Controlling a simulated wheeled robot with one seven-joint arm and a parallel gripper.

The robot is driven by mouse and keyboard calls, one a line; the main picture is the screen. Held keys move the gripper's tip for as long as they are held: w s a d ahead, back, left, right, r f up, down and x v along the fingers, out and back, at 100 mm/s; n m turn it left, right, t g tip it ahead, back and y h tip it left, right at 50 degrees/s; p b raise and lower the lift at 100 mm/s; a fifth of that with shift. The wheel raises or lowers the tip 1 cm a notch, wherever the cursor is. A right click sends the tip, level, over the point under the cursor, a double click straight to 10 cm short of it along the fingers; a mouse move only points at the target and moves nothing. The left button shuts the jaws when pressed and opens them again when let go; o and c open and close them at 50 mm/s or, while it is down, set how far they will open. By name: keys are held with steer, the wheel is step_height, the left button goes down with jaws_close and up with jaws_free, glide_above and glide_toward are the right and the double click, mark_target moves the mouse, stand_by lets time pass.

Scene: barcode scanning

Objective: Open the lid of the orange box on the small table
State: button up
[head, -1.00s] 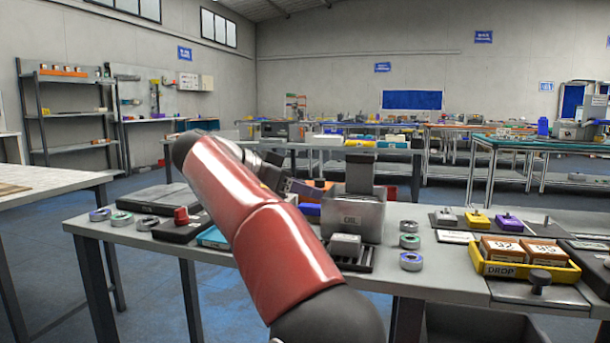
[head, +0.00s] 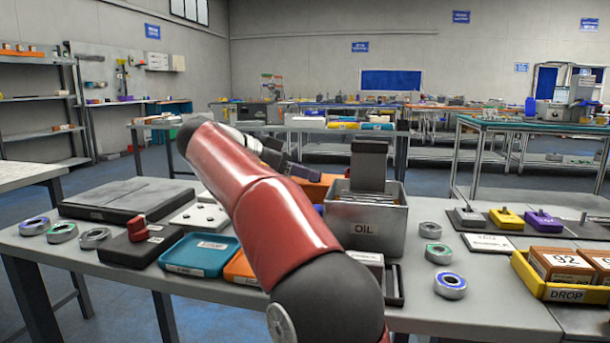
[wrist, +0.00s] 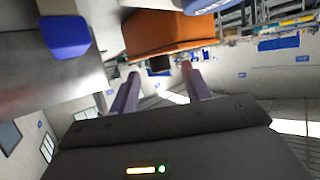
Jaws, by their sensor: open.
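An orange box (wrist: 168,36) fills the upper middle of the wrist view. In the head view, a partly hidden orange shape (head: 316,188) that may be the same box shows between my red arm and the metal OIL bin. Whether its lid is open or shut cannot be told. My gripper (wrist: 159,72) is open and empty, its two purple-grey fingers pointing toward the orange box, apparently apart from it. In the head view the gripper is mostly hidden behind my arm.
A blue block (wrist: 65,37) sits left of the orange box in the wrist view. On the near table stand the OIL bin (head: 366,228), a teal tray (head: 200,255), an orange tray (head: 240,268), several rings and a yellow DROP tray (head: 566,294).

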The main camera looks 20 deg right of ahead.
steer(key=shift+x, duration=1)
steer(key=shift+c, duration=0.5)
jaws_close()
